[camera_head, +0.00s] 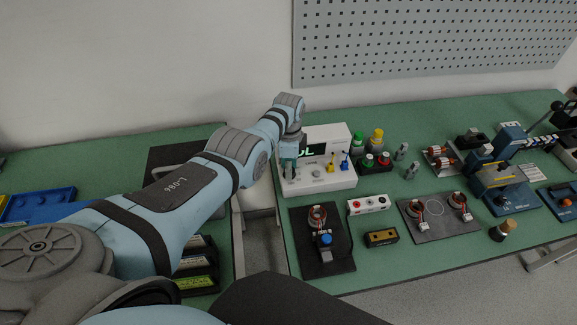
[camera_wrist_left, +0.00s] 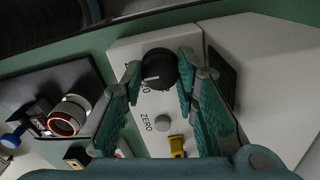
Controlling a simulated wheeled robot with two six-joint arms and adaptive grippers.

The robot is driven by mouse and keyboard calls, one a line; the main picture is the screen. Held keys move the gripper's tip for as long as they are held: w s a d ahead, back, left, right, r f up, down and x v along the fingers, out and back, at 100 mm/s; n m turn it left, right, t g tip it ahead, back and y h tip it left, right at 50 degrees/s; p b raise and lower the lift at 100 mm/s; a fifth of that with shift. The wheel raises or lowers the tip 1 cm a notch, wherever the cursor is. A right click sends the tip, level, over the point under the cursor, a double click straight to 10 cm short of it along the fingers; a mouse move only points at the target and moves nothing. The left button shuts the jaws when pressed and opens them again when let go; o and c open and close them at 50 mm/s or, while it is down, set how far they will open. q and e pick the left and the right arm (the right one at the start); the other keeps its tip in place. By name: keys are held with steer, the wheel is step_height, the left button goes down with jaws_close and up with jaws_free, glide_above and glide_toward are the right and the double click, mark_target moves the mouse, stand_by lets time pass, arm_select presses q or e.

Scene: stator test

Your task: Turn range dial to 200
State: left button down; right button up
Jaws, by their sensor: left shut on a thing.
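The white meter (camera_head: 325,183) stands at the back of the right-hand green bench; part of its display reads "OL" in green. In the left wrist view the meter's white panel (camera_wrist_left: 133,46) carries a black round range dial (camera_wrist_left: 158,66) with a white pointer line. Printed numbers beside the dial are partly covered by a finger, and I cannot read the setting. My left gripper (camera_head: 288,166) is over the meter's left end. In the left wrist view its teal fingers (camera_wrist_left: 160,72) are closed around the dial, one on each side. My right gripper is out of view.
A grey button (camera_wrist_left: 162,122) marked ZERO and a yellow plug (camera_wrist_left: 177,146) are close to the fingers. Green and yellow-topped bottles (camera_head: 376,139) stand right of the meter. A black mat (camera_head: 308,250) with a stator lies in front.

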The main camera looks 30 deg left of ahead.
arm_select(q)
steer(key=shift+s+d+f, duration=0.15)
steer(key=shift+s+f, duration=0.05)
steer(key=c, duration=1.3)
jaws_free()
steer(key=shift+c, duration=0.2)
steer(key=shift+o, duration=0.5)
steer(key=shift+w+r, duration=0.1)
steer(key=shift+w, duration=0.1)
